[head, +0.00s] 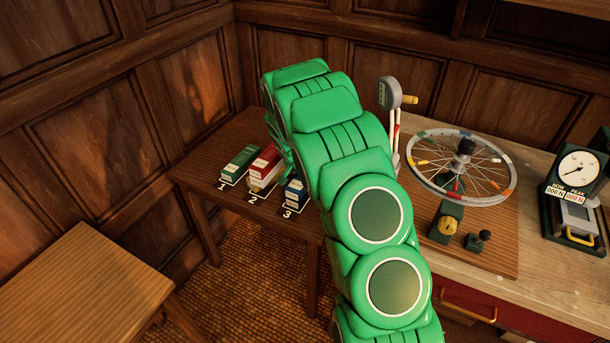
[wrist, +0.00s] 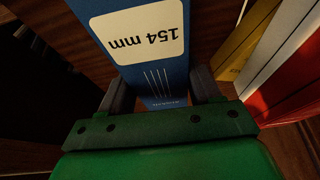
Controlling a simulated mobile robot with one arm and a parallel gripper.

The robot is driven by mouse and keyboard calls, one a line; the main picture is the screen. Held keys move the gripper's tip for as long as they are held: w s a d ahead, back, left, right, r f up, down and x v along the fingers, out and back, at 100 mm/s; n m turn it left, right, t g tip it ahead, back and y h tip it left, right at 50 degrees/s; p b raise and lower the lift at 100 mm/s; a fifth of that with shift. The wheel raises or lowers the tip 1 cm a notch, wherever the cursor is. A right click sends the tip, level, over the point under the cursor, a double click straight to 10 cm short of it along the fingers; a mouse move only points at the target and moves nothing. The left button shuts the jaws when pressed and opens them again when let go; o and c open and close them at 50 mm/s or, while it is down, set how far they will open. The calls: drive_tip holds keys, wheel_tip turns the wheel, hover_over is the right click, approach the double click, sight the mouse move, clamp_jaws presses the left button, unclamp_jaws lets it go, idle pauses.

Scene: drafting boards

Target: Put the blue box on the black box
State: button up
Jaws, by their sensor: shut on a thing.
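The blue box (wrist: 140,70) with a white "154 mm" label sits between the two fingers of my gripper (wrist: 161,95) in the wrist view. The fingers are shut on its sides. In the head view the blue box (head: 296,191) shows beside the mark 3 on the small wooden table, partly hidden by my green arm. My gripper is mostly hidden behind the arm there. I cannot make out a black box in either view.
A green box (head: 240,163) stands at mark 1. Red, yellow and white boxes (head: 264,165) sit at mark 2, close to the blue box. A spoked wheel (head: 460,168) and a dial gauge (head: 577,168) stand on the bench at right. A bare wooden stool (head: 80,280) is at left.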

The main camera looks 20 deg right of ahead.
drive_tip(key=shift+f, duration=0.1)
drive_tip(key=o, duration=1.2)
drive_tip(key=shift+v, duration=6.15)
